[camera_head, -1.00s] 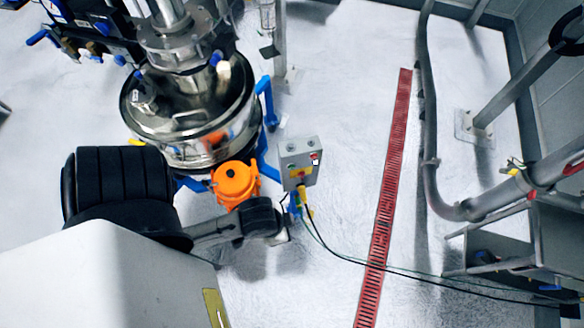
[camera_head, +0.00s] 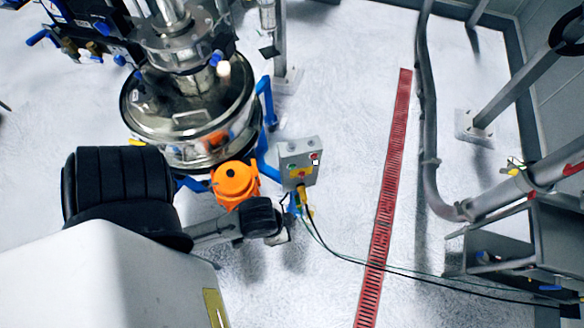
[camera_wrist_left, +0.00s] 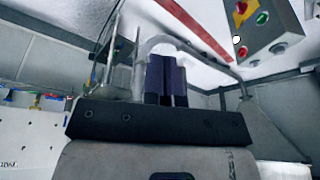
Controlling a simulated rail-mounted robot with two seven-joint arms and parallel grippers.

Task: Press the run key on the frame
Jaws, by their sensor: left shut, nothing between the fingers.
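The grey control box (camera_head: 299,168) is mounted beside the blue frame (camera_head: 262,148) of the steel sifter. It carries a green key (camera_head: 292,166), a red key (camera_head: 315,156) and a yellow-and-red stop button. In the left wrist view the box (camera_wrist_left: 278,28) is at the upper right, with its green key (camera_wrist_left: 262,18) and red key (camera_wrist_left: 277,47). I cannot read which key is marked run. My left gripper's dark fingers (camera_wrist_left: 166,62) are shut and empty, apart from the box. In the head view the left hand is below the box, its fingers hard to make out. My right gripper is not in view.
The steel sifter (camera_head: 190,105) stands left of the box, with an orange part (camera_head: 235,183) close to my wrist. Cables run from the box to the lower right. A red floor drain (camera_head: 388,195) and grey pipework (camera_head: 428,110) lie right; floor between is clear.

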